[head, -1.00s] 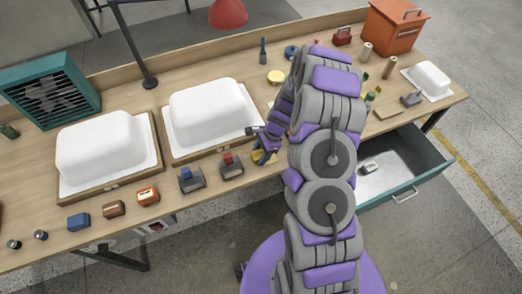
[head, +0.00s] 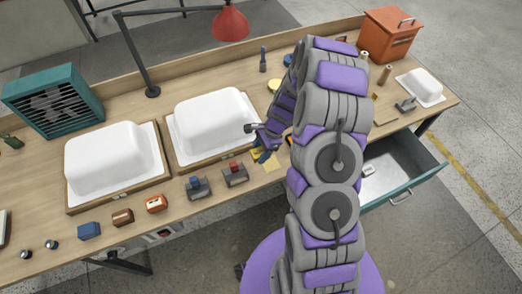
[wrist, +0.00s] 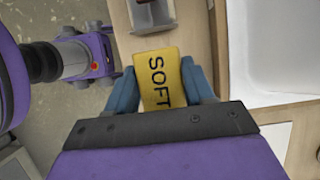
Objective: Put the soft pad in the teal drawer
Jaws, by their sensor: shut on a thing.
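The soft pad (wrist: 160,82) is a yellow block with SOFT in dark letters, seen in the wrist view. My gripper (wrist: 162,88) is shut on it, with one blue finger on each side. In the head view my gripper (head: 262,148) is over the front of the bench, just right of the second white tub shell; the pad is mostly hidden there. The teal drawer (head: 408,188) stands pulled out under the bench at the right, behind my arm in part. A small pale labelled item (head: 368,169) lies in it.
Two large white tub shells (head: 115,160) (head: 212,120) sit on wooden bases. Sanding blocks and small tools (head: 235,176) line the front edge. A red lamp (head: 230,22), an orange toolbox (head: 390,35) and a small white shell (head: 422,86) are further back.

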